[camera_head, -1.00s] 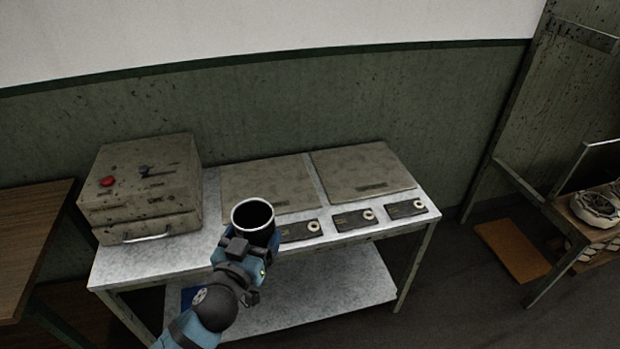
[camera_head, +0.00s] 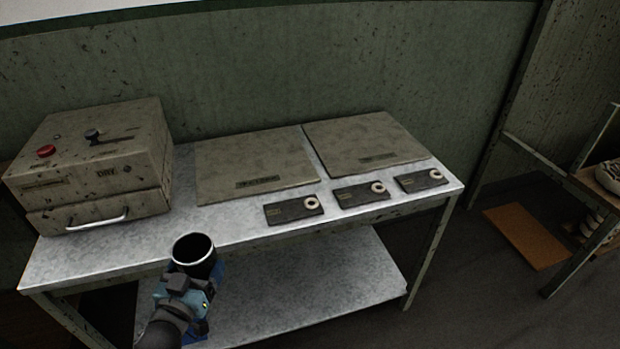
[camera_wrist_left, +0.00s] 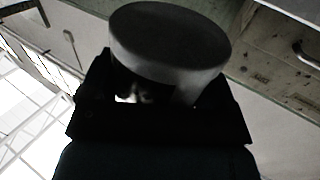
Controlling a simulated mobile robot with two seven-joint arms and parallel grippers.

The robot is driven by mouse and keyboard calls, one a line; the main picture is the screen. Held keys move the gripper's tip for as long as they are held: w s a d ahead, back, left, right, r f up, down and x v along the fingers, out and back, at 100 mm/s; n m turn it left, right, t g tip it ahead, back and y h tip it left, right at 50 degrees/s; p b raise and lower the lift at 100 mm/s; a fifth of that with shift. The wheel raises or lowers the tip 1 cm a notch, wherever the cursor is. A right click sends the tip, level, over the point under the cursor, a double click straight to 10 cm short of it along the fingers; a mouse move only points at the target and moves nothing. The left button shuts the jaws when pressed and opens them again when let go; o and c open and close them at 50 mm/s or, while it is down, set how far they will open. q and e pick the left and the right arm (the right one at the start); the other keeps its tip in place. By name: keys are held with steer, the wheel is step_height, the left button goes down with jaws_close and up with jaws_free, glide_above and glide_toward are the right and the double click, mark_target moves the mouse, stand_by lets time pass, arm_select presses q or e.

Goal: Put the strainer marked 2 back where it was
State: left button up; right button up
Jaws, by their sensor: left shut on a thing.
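A round cup-like strainer (camera_head: 194,249) with a pale rim and a dark inside is held upright, its opening facing up. My left gripper (camera_head: 187,282) is shut on it, in front of the metal table's (camera_head: 110,247) front edge. In the left wrist view the strainer (camera_wrist_left: 170,45) shows as a pale round body between the dark jaws. No number can be read on it. My right gripper is not in view.
A box with a red button and a drawer (camera_head: 95,165) stands at the table's left. Two flat grey plates (camera_head: 255,163) (camera_head: 365,143) lie at the back. Three dark labelled plaques with pale rings (camera_head: 285,211) (camera_head: 355,196) (camera_head: 412,183) line the front. Bare tabletop lies left of the plaques.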

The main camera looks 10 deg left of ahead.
arm_select(q)
steer(key=shift+s+a+f, duration=0.1)
steer(key=shift+f, duration=0.2)
steer(key=w, duration=0.9)
steer(key=w+a, duration=0.1)
steer(key=w, duration=0.3)
steer(key=shift+w, duration=0.25)
steer(key=w, duration=0.4)
steer(key=shift+w+a+f, duration=0.15)
steer(key=shift+w+f, duration=0.1)
steer(key=shift+w, duration=0.1)
steer(key=shift+s, duration=0.1)
steer(key=shift+b, duration=0.3)
steer(key=shift+f, duration=0.25)
steer(key=o, duration=0.9)
steer(key=shift+r, duration=0.1)
steer(key=shift+c, duration=0.2)
